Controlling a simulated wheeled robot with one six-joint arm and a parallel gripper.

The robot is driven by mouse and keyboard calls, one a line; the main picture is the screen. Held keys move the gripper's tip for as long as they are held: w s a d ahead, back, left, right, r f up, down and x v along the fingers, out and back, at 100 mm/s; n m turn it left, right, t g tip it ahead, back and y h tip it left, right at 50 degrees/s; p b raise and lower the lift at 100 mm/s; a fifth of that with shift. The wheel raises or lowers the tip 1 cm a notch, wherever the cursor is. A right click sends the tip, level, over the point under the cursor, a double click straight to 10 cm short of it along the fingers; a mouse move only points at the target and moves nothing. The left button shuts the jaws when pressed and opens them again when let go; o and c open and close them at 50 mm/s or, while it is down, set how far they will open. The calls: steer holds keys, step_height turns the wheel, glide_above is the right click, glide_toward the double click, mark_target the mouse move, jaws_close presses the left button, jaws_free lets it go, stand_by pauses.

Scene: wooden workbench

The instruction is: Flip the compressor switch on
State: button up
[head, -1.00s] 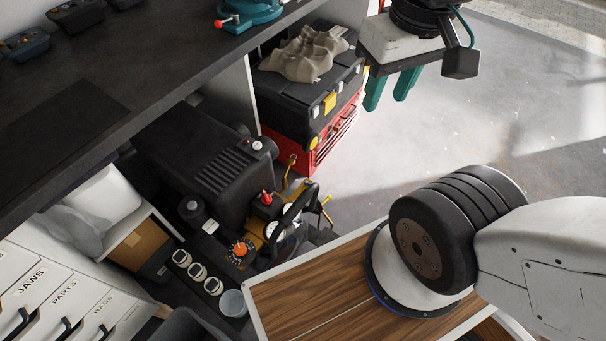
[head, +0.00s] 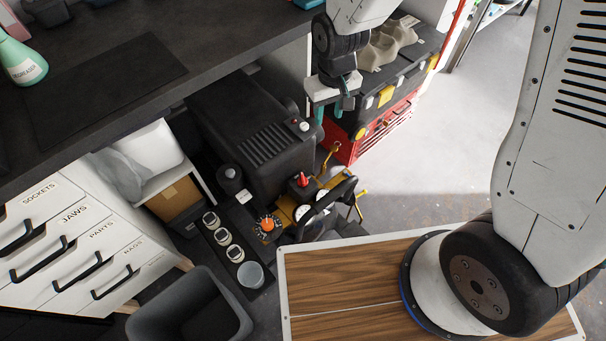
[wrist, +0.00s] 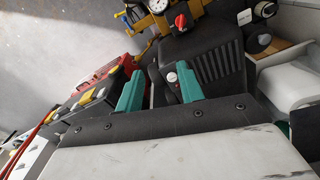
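The black compressor (head: 250,130) with a vented cover stands under the dark workbench; it also shows in the wrist view (wrist: 215,60). A red lever-like knob (head: 303,180) sits at its front end, and in the wrist view the knob (wrist: 181,20) is beyond the fingertips. A small pale round button (head: 304,126) is on the cover, also in the wrist view (wrist: 172,77). I cannot tell which is the switch or its setting. My gripper (head: 331,108) is beside the compressor's right rear, with its teal fingers (wrist: 160,75) apart and nothing between them.
A black toolbox on a red chest (head: 385,122) is close behind my gripper. The workbench edge (head: 250,70) hangs over the compressor. An orange dial (head: 267,224), gauges and a yellow frame are at its front. A grey bin (head: 195,310) stands at the front left.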

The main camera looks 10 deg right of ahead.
steer(key=n, duration=0.2)
glide_above(303, 178)
step_height(303, 178, down, 18)
steer(key=shift+r, duration=0.15)
step_height(303, 178, down, 8)
